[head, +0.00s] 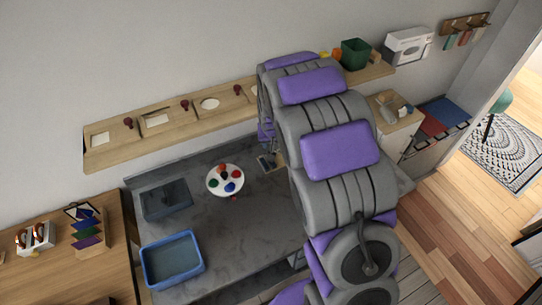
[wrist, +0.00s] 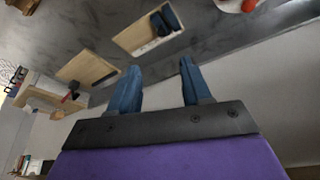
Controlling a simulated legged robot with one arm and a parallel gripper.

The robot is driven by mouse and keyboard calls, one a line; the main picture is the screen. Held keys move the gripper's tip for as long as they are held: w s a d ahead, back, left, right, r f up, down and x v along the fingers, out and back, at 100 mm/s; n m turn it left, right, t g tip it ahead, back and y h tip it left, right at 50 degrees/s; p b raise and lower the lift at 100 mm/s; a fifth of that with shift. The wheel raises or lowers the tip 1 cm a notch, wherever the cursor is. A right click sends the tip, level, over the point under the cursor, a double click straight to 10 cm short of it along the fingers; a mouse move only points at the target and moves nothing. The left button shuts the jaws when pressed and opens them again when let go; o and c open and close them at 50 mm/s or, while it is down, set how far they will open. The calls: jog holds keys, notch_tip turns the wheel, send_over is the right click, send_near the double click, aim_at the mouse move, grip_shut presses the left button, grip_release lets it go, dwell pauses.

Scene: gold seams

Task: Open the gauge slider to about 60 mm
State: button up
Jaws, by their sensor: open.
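My gripper (wrist: 160,66) shows in the wrist view with its two blue fingers spread apart and nothing between them. In the head view it is hidden behind my purple and grey arm. A small wooden board with dark blue parts on it (wrist: 150,30) lies on the grey counter, beyond the fingertips and apart from them. It may be the gauge with its slider, but I cannot tell for sure. What seems to be the same board (head: 267,162) shows in the head view, just left of my arm. Its slider opening cannot be read.
A white round palette with coloured spots (head: 225,180) stands on the grey counter (head: 265,215). A blue tub (head: 172,261) and a dark sunken basin (head: 166,200) are to its left. A wooden wall shelf (head: 220,104) runs behind. The counter between palette and arm is clear.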

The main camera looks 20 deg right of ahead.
jog(key=x, duration=0.6)
jog(key=b+x, duration=0.1)
jog(key=x, duration=0.5)
jog(key=w+b+x, duration=0.1)
jog(key=x, duration=0.5)
jog(key=shift+w, duration=0.1)
grip_shut()
dwell(0.4)
